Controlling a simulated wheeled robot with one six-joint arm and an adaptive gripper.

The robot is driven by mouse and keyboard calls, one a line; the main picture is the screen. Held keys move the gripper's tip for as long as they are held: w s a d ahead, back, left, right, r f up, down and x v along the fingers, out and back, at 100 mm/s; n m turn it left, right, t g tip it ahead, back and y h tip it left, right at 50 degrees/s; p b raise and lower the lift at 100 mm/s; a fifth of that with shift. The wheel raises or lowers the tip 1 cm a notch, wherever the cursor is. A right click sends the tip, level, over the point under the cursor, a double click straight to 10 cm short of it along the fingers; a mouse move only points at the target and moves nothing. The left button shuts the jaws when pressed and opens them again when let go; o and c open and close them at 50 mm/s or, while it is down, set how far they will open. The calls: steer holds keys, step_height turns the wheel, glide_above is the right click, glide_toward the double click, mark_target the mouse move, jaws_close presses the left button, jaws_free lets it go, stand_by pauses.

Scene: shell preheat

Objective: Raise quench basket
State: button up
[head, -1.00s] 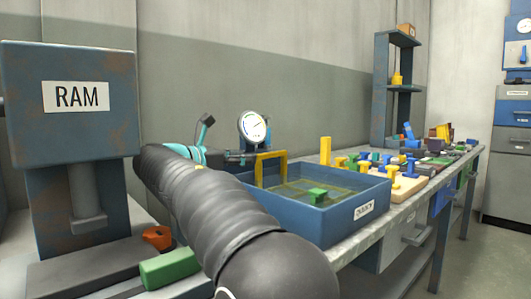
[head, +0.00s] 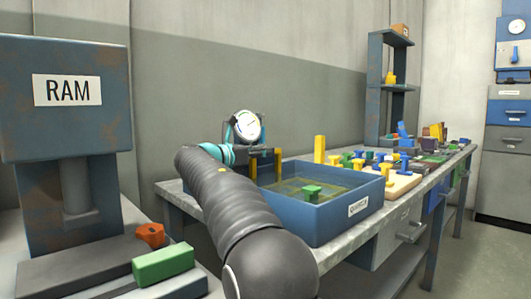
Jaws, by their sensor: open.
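The quench tank is a blue open tray (head: 335,223) with a label on its front, standing on the workbench. Inside it lies a yellowish mesh basket (head: 285,190) with a green piece (head: 312,191) on it. A yellow upright handle (head: 278,165) rises at the basket's far left side. My gripper (head: 246,150) is at that handle, in front of the round dial gauge, and is open. My arm hides part of the tank's left side, and I cannot tell whether the fingers touch the handle.
A ram press (head: 66,100) stands at the left with a green block (head: 163,264) and an orange knob (head: 150,235) at its base. A pegboard (head: 402,183) with coloured pegs sits right of the tank. A shelf (head: 376,95) stands farther back.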

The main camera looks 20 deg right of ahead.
steer(key=shift+x, duration=1)
jaws_close()
step_height(320, 180, up, 7)
steer(key=p, duration=0.8)
steer(key=shift+f+p, duration=0.15)
steer(key=shift+p, duration=0.15)
